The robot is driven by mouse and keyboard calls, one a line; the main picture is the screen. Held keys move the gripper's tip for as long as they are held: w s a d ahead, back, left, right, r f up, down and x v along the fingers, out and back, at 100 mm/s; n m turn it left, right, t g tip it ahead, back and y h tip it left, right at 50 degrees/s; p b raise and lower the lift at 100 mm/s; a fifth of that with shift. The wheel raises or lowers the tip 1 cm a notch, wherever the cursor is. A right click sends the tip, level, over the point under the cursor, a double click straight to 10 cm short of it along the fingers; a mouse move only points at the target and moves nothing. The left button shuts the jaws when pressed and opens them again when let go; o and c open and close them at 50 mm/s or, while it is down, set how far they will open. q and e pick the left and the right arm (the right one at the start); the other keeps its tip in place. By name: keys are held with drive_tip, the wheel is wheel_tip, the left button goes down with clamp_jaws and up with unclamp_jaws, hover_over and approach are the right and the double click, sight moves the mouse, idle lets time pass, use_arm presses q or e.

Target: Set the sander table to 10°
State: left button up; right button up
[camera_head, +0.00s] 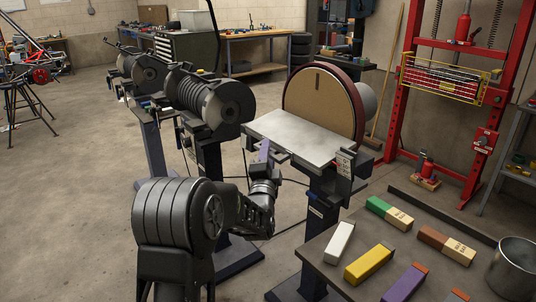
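The sander table (296,136) is a flat silver plate in front of the round tan sanding disc (316,98) on a black pedestal. The plate looks roughly level; I cannot read its exact angle. A small white label with markings (345,163) is at the table's right front corner. My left arm comes up from the bottom, and my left gripper (268,156) is at the table's front left edge, beside a small purple-grey part. Its fingers are small and dark, so I cannot tell whether they are closed or touching anything. My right gripper is not in view.
A bench (330,264) at the lower right holds white, yellow, purple, green and brown bars and a metal pot (515,268). A red press frame (398,90) stands behind. Black grinding machines (207,100) stand left of the sander.

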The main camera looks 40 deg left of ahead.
use_arm(q)
drive_tip(key=v, duration=0.7)
drive_tip(key=shift+s+d, duration=0.25)
drive_tip(key=shift+s, duration=0.05)
drive_tip(key=shift+f, duration=0.1)
idle(0.3)
